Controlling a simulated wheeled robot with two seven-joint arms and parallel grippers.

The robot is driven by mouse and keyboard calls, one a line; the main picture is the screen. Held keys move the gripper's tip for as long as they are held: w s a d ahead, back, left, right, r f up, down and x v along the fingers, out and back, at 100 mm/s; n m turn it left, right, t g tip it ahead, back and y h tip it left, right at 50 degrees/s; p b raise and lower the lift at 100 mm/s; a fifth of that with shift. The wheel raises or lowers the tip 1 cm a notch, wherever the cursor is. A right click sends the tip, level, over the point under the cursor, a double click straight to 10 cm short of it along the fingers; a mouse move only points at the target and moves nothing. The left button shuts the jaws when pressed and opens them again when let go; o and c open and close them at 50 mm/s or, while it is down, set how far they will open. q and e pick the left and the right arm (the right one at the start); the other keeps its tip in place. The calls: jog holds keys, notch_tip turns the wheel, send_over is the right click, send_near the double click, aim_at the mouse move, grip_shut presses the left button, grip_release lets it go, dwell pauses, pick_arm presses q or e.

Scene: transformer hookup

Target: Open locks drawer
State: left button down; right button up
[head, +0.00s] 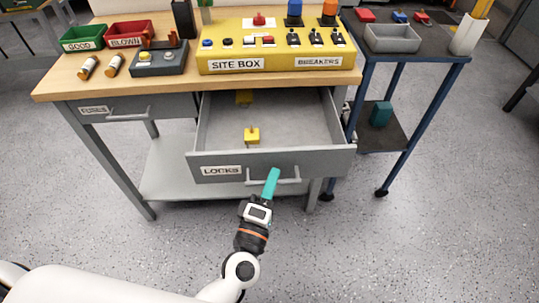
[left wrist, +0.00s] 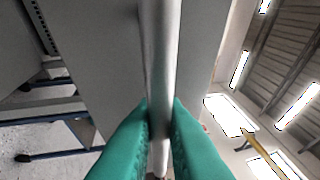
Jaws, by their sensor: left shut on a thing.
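The grey locks drawer (head: 315,160), labelled LOCKS, is pulled well out from under the workbench. Its silver bar handle (head: 288,181) runs across the front. In the left wrist view the handle bar (left wrist: 161,60) passes between the two teal fingers (left wrist: 160,135). My right gripper is not in view.
The workbench top (head: 185,82) carries the yellow site box (head: 277,48), a green bin (head: 82,38), a red bin (head: 127,34) and a small grey tester box (head: 159,58). A closed drawer (head: 118,108) sits at left. A blue cart (head: 415,58) stands at right. Floor in front is clear.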

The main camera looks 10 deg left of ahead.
pick_arm(q)
jog(key=s+d, duration=0.2)
jog(key=s, duration=0.5)
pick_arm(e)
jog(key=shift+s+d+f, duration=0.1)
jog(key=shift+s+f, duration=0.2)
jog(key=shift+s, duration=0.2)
pick_arm(q)
jog(key=c, duration=1.5)
grip_release()
